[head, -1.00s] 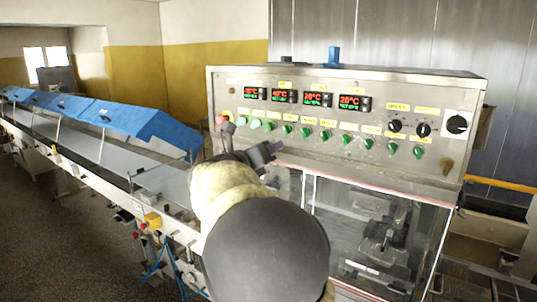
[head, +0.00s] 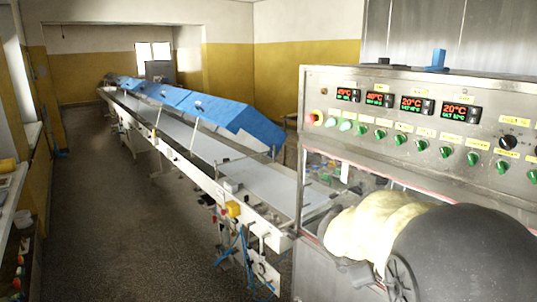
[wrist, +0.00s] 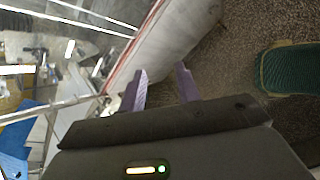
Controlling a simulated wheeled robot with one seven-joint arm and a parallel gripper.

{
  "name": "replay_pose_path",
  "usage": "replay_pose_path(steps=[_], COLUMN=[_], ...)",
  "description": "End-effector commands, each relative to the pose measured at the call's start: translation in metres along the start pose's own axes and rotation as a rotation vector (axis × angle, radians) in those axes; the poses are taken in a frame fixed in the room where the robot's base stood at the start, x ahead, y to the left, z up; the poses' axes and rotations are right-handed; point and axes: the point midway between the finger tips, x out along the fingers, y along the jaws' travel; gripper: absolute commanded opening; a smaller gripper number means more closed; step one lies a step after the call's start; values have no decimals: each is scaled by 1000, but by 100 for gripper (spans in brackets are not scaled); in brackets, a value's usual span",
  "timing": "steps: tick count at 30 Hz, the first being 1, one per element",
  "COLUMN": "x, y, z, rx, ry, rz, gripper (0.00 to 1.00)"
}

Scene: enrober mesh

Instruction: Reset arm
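My gripper (wrist: 161,87) shows in the wrist view as two purple-grey fingers, spread apart with nothing between them. It is open. Beyond the fingers are the brown speckled floor and the pale side of a machine, with a red-edged clear panel at upper left. In the head view my arm fills the lower right, in front of the enrober's cabinet. The fingers cannot be made out there.
The control panel (head: 430,122) with green knobs and red displays stands right. A conveyor (head: 195,138) with blue covers (head: 215,113) runs back left. Open floor (head: 130,225) lies left of it. The wrist view has a dark green object (wrist: 290,70) at right.

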Motion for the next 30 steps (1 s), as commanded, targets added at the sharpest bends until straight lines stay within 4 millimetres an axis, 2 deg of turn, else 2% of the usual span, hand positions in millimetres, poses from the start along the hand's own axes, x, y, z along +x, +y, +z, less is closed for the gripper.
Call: replay_pose_path(steps=[1,6,12,15,20,30], x=[4,5,-5,-9,-11,-12], y=[-21,-81,-139,-157,-168,-167], z=[-9,-46,-79,-89,-95,-95], rx=[127,611,1194,1417,1566,1565], ry=[57,213,286,284,274,275], rz=[-43,-204,-417,-496,-547,-547], gripper=[33,33,33,33,33,33])
